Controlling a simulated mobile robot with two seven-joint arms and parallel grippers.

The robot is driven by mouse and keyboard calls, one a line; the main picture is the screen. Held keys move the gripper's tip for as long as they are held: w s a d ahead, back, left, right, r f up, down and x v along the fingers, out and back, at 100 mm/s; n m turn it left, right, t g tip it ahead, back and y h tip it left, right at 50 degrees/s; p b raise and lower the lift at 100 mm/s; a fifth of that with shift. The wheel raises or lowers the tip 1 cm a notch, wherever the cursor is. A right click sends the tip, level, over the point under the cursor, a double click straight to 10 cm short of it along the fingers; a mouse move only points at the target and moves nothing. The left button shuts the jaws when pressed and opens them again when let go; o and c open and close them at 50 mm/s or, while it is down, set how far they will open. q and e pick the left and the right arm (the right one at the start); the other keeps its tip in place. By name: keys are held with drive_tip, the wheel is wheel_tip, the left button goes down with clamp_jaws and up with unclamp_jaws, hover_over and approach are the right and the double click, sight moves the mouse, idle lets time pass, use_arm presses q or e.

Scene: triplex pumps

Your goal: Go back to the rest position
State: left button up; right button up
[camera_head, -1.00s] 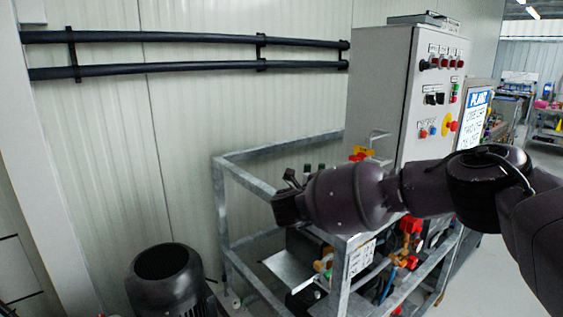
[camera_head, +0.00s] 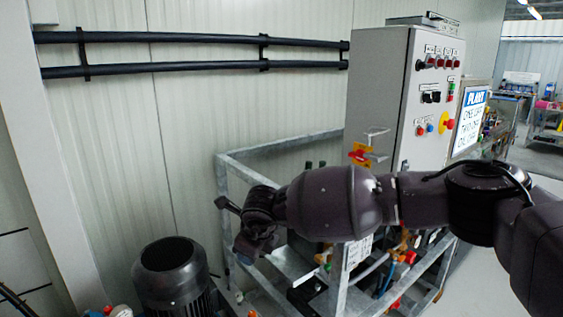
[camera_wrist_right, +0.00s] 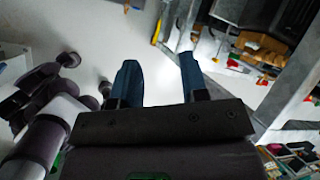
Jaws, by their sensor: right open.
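My right arm comes in from the right in the head view and reaches across the front of the pump frame. Its wrist end hangs over the frame's left part, and the gripper there is too dark to read clearly. In the right wrist view my right gripper (camera_wrist_right: 157,65) has two dark blue fingers apart, with nothing between them but pale floor. My left gripper is not in view.
A galvanised pump frame (camera_head: 223,184) stands below and behind my arm. A grey control cabinet (camera_head: 378,95) with a yellow-red switch (camera_head: 360,155) rises behind it. A black motor (camera_head: 172,272) stands at lower left. Black pipes (camera_head: 190,68) run along the wall.

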drive_tip(key=s+a+g+y, duration=0.3)
drive_tip(key=s+a+y, duration=0.2)
drive_tip(key=s+a, duration=0.3)
drive_tip(key=s+a+r+m+g+y, duration=0.2)
drive_tip(key=s+a+r+m+y, duration=0.4)
drive_tip(key=r+y, duration=0.35)
drive_tip(key=w+d+r+m+t+y, duration=0.2)
drive_tip(key=w+d+m+t+y, duration=0.15)
drive_tip(key=d+m+t, duration=0.8)
drive_tip(key=w+d+f+m+t+h, duration=0.25)
drive_tip(key=d+f+m+h, duration=0.4)
drive_tip(key=m, duration=0.35)
drive_tip(key=w+d+f+m+t+h, duration=0.1)
drive_tip(key=d+f+m+t+h, duration=0.2)
drive_tip(key=d+f+m+h, duration=0.5)
drive_tip(key=s+d+f+m+g+h, duration=0.35)
drive_tip(key=s+d+f+m, duration=0.85)
drive_tip(key=d+f, duration=0.5)
drive_tip(key=s+d+f+g+h, duration=0.1)
drive_tip(key=s+d+f, duration=0.1)
drive_tip(key=s+f, duration=0.2)
drive_tip(key=s+d+f+g+h, duration=0.1)
drive_tip(key=s+d+f, duration=0.2)
drive_tip(key=s, duration=0.8)
drive_tip(key=shift+s+d+f+m+h, duration=0.15)
drive_tip(key=shift+d+f+m+h, duration=0.15)
drive_tip(key=shift+f+m+h, duration=0.15)
